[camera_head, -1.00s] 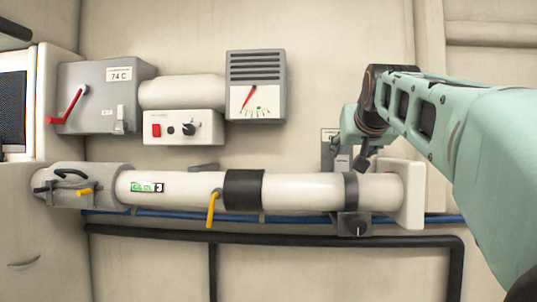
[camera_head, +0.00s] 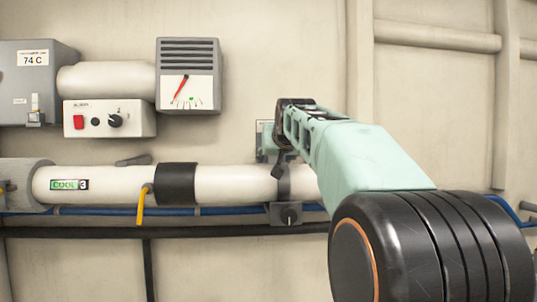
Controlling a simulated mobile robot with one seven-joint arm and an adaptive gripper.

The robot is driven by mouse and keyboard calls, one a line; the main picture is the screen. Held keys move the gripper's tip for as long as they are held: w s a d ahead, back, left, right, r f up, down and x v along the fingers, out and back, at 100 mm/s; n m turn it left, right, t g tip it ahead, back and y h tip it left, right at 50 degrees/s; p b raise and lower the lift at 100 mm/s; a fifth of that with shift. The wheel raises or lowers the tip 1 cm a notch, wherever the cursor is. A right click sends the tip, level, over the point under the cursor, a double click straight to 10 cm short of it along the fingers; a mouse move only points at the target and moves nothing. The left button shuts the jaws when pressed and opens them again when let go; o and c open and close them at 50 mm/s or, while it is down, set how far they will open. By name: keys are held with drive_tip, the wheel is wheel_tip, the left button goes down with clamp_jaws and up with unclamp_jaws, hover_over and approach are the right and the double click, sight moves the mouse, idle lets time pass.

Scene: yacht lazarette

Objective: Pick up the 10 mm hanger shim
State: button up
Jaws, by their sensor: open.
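I cannot make out the 10 mm hanger shim for certain. A small grey holder (camera_head: 264,138) on the wall, above the pipe's right part, is mostly hidden behind my gripper. My gripper (camera_head: 279,165) is at the far end of my pale green arm, its dark fingers pointing down in front of this holder and just above the pipe. It is open; I see nothing held in it. Below it, a dark strap hanger with a knobbed grey block (camera_head: 286,213) wraps the white pipe (camera_head: 222,184).
A black sleeve (camera_head: 176,183) and a yellow lever (camera_head: 141,206) sit on the pipe. A gauge box (camera_head: 188,76) and a switch box (camera_head: 110,118) are above left. Blue and black lines run below. My arm hides the pipe's right end.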

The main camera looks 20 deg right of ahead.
drive_tip(key=shift+c, duration=0.6)
drive_tip(key=c, duration=1.2)
drive_tip(key=shift+r+p, duration=4.45)
drive_tip(key=shift+r, duration=0.35)
drive_tip(key=shift+s, duration=0.1)
drive_tip(key=s+a+b, duration=0.1)
drive_tip(key=s+b, duration=0.1)
drive_tip(key=s, duration=0.2)
drive_tip(key=s+b, duration=0.2)
drive_tip(key=s, duration=0.2)
drive_tip(key=s+a+b, duration=0.1)
drive_tip(key=s+b, duration=0.2)
drive_tip(key=s, duration=0.1)
drive_tip(key=shift+s+a, duration=0.3)
